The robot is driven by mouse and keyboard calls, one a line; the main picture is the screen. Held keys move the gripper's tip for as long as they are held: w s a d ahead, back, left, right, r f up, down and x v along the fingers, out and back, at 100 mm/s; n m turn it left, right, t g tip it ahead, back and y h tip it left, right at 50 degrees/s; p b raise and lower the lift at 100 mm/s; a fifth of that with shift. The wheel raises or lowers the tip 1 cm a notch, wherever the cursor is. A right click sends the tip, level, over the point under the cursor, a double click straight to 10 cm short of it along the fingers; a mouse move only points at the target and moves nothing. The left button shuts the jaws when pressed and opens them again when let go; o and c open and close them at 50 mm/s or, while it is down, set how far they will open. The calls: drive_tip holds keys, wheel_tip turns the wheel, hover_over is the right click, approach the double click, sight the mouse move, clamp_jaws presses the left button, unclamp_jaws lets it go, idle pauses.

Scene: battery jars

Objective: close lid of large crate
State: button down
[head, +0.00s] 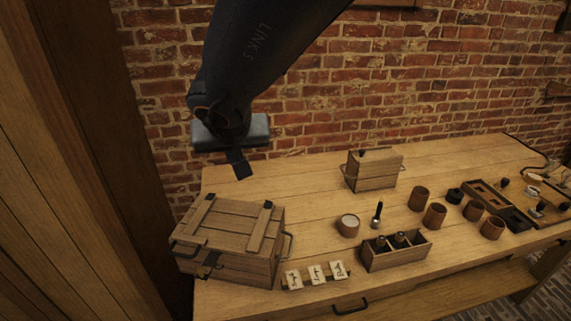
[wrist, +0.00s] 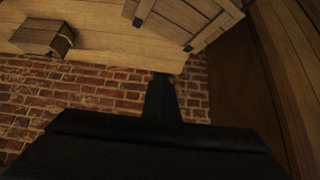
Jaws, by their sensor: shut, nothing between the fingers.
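The large crate (head: 236,258) stands at the left end of the wooden table in the head view. Its slatted lid (head: 226,224) lies down flat over the top, with two cross battens and dark metal fittings. A dark latch (head: 208,262) shows on the front, and I cannot tell whether it is fastened. The lid also shows at the top of the wrist view (wrist: 190,18). My gripper (head: 240,166) is in the air above and behind the crate, apart from it. It is shut and empty, and it also shows in the wrist view (wrist: 161,82).
A smaller wooden box (head: 372,172) stands at the table's back. A divided box (head: 396,252) with dark bottles, a light-topped jar (head: 348,225), brown cups (head: 434,215) and white cards (head: 315,274) stand to the right of the crate. A brick wall rises behind; wood panelling is at left.

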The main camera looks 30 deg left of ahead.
drive_tip(key=w+a+f+b, duration=0.1)
drive_tip(key=a+f, duration=0.4)
drive_tip(key=f, duration=0.7)
drive_tip(key=shift+g+b, duration=0.3)
drive_tip(key=shift+b, duration=0.55)
drive_tip(key=shift+w+a+f, duration=0.1)
drive_tip(key=shift+w+f, duration=0.05)
